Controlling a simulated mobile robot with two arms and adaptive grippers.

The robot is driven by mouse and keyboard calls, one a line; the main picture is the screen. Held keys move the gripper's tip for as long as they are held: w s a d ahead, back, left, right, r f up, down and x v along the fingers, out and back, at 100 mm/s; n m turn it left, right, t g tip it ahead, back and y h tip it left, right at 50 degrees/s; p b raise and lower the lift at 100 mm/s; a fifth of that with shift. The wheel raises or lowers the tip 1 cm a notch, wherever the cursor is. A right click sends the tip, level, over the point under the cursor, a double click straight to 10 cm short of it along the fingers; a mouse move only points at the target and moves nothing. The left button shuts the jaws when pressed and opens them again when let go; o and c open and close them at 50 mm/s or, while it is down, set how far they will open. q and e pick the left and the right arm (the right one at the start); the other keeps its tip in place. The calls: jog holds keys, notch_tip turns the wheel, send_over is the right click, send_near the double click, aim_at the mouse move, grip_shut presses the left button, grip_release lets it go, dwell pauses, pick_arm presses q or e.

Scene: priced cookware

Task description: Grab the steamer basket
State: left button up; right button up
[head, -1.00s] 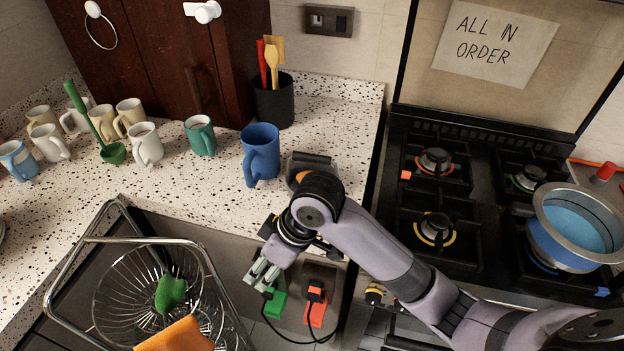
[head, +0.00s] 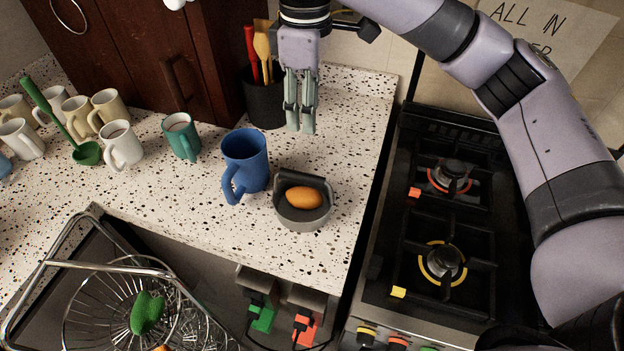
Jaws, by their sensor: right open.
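I cannot tell for sure which thing is the steamer basket. A small grey bowl (head: 303,219) with a raised dark back edge stands on the counter and holds a brown egg (head: 304,198). A round wire basket (head: 85,312) sits inside a metal-framed rack at the lower left, with a green object (head: 147,312) in it. My right gripper (head: 300,127) points down above the counter, behind the grey bowl and apart from it. It is open and empty. My left gripper is not in view.
A blue mug (head: 246,163) stands just left of the grey bowl. A black utensil holder (head: 265,106) is beside my right gripper. Several mugs and a green ladle (head: 88,152) are at the left. The stove (head: 420,215) is at the right.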

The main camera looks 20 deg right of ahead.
send_over(302, 173)
notch_tip(302, 173, down, 4)
jog(key=f, duration=0.2)
jog(key=f+p, duration=0.1)
jog(key=f, duration=0.3)
jog(key=shift+w+d+f, duration=0.1)
jog(key=shift+d+f, duration=0.2)
jog(key=shift+d, duration=0.1)
jog(key=shift+s+a+f+p, duration=0.2)
jog(key=shift+f+p, duration=0.15)
jog(key=shift+f, duration=0.05)
jog(key=shift+a+f, duration=0.1)
jog(key=shift+f, duration=0.25)
notch_tip(302, 173, down, 4)
jog(key=shift+a+f+p, duration=0.1)
jog(key=shift+f+p, duration=0.15)
jog(key=shift+p, duration=0.5)
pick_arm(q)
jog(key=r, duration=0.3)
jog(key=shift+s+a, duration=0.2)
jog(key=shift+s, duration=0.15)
pick_arm(e)
jog(key=shift+c, duration=0.2)
grip_shut()
jog(key=shift+r, duration=0.1)
